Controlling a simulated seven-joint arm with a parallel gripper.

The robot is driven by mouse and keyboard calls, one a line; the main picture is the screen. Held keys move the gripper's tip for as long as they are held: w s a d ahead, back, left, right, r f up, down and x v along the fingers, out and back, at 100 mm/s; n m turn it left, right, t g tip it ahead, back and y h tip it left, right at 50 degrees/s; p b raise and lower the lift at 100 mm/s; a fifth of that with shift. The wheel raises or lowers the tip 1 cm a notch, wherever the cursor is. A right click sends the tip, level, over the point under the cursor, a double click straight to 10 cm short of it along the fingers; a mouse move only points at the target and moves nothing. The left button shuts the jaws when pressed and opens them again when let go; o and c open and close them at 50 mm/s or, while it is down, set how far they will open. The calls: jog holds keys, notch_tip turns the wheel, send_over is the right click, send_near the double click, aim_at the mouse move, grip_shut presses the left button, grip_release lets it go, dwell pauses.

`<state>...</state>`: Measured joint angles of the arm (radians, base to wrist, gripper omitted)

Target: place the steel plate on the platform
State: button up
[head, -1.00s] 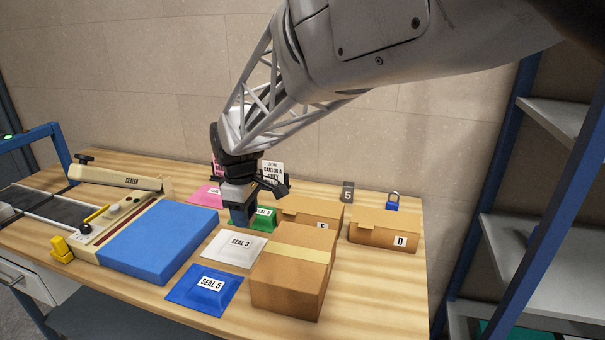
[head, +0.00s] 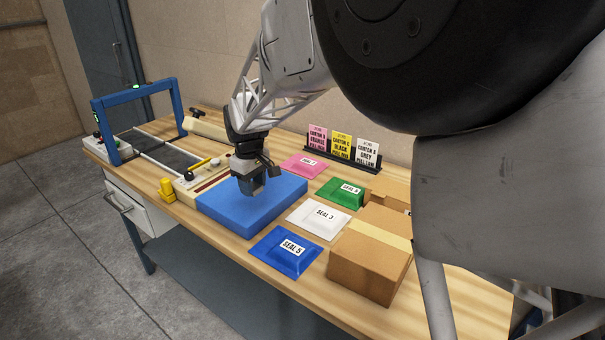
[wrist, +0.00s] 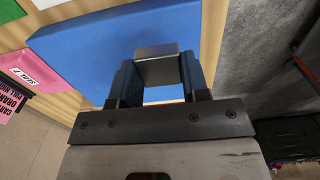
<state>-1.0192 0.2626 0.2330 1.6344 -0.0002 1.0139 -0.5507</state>
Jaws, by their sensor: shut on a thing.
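My gripper (head: 252,193) is over the blue platform (head: 220,205), a flat blue slab in front of the sealer. In the wrist view my gripper (wrist: 158,72) is shut on the steel plate (wrist: 157,68), a small grey metal piece held between the two dark blue fingers. The blue platform (wrist: 85,55) shows behind the plate there. In the head view the fingers mostly hide the plate. I cannot tell whether the plate touches the platform or hangs just above it.
The sealer (head: 205,171) stands behind the platform, with a yellow part (head: 167,190) at its left. Pink (head: 305,166), green (head: 340,193), white (head: 319,218) and blue (head: 284,251) seal pouches lie to the right.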

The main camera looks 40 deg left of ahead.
jog(key=shift+f, duration=1.35)
jog(key=shift+w+a+f, duration=0.25)
jog(key=shift+w+a, duration=1.2)
jog(key=shift+a, duration=0.8)
jog(key=shift+w+a+f, duration=0.2)
jog(key=shift+w+a, duration=1.25)
jog(key=shift+a, duration=0.75)
jog(key=shift+w+a+f, duration=0.25)
jog(key=shift+w+a, duration=1.2)
jog(key=shift+a, duration=0.8)
jog(key=shift+f, duration=0.1)
jog(key=shift+f, duration=1.65)
jog(key=shift+f, duration=0.15)
jog(key=o, duration=1.1)
jog(key=shift+c, duration=0.2)
